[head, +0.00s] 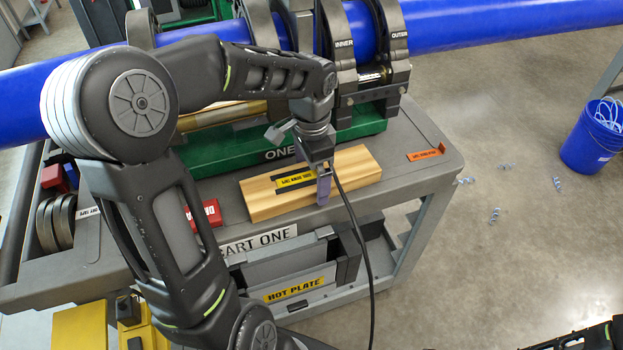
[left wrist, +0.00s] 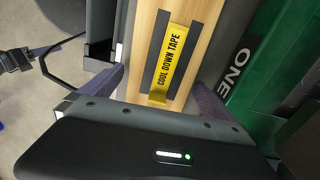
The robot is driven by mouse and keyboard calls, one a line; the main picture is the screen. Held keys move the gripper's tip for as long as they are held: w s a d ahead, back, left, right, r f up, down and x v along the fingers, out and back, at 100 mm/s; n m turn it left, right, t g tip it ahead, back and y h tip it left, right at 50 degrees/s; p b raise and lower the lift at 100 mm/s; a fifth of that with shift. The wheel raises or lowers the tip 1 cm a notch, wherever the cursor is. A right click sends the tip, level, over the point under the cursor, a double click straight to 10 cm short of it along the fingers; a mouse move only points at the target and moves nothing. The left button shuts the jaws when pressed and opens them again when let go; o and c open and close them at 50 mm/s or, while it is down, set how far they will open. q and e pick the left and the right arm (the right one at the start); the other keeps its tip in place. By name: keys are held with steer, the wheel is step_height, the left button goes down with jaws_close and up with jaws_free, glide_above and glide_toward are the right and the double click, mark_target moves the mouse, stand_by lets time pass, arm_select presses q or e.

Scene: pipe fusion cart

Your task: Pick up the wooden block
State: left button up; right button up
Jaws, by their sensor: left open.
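The wooden block (head: 358,165) is a long pale plank lying flat on the cart's grey top, with a yellow "COOL DOWN TAPE" label in a dark holder on its upper face. My left gripper (head: 322,184) is over the middle of the block, and one finger shows at its front side. In the left wrist view my open left gripper (left wrist: 160,95) has one finger on each side of the wooden block (left wrist: 143,40). I cannot tell whether the fingers touch the wood.
Behind the block is the green base (head: 240,148) marked "ONE", under clamps holding a blue pipe (head: 480,22). A red box (head: 204,214) lies left of the block. The hot plate holder (head: 295,290) hangs below the front edge. A blue bucket (head: 590,140) stands on the floor.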

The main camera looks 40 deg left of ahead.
arm_select(q)
steer(key=shift+f, duration=0.6)
steer(key=shift+c, duration=0.3)
steer(key=shift+r, duration=0.1)
steer(key=c, duration=1.9)
